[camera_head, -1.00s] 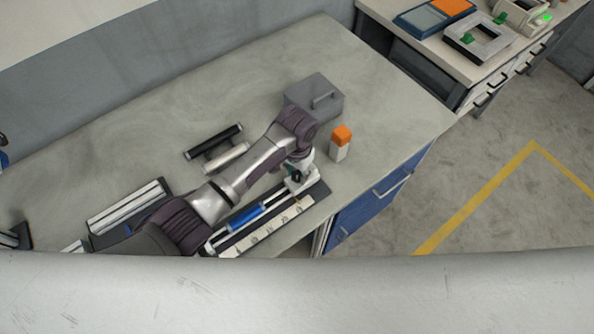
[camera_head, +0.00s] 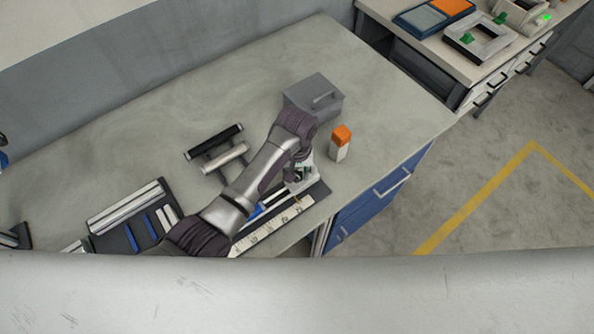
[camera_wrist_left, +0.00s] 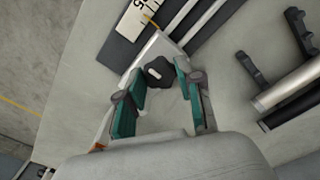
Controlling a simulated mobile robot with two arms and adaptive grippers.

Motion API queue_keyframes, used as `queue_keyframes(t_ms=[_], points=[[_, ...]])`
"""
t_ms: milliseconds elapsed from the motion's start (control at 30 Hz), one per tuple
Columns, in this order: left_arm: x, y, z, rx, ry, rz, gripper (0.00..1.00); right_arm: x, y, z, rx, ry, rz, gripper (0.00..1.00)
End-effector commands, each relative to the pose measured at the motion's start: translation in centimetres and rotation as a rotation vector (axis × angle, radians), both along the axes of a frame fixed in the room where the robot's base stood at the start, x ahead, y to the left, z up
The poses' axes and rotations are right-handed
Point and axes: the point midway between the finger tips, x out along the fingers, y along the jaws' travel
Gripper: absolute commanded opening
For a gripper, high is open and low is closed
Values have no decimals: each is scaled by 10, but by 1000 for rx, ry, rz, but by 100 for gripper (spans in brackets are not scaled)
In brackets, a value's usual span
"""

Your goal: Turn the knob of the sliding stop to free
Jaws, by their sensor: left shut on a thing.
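The sliding stop (camera_head: 303,184) is a pale block at the right end of a rail fixture with a white numbered scale (camera_head: 270,229). Its black knob (camera_wrist_left: 158,71) shows in the left wrist view between my fingertips. My left gripper (camera_head: 298,174) is over the stop in the head view, mostly hidden by my own arm. The knob's exact setting is hard to read. My right gripper is not in view.
An orange-topped white bottle (camera_head: 340,143) stands just right of the stop. A black and silver roller stand (camera_head: 215,150) is to the left. The far right of the table is clear.

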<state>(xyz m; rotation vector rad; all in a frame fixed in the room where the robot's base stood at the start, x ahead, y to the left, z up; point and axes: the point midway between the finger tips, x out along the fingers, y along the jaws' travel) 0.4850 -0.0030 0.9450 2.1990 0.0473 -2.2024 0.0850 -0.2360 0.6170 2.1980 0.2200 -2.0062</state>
Motion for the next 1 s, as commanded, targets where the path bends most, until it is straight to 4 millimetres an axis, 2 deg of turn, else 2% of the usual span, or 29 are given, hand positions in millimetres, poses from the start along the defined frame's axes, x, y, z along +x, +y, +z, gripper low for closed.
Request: queue_keyframes(t_ms=[467,500,600,867,1000], points=[[2,0,2,-2,-7,15,1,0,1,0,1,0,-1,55],[2,0,2,-2,-7,15,42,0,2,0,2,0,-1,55],[2,0,2,-2,-5,14,59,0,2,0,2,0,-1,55],[1,0,1,-1,-2,13,61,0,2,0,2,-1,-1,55],[1,-1,7,-2,-3,12,61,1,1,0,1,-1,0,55]])
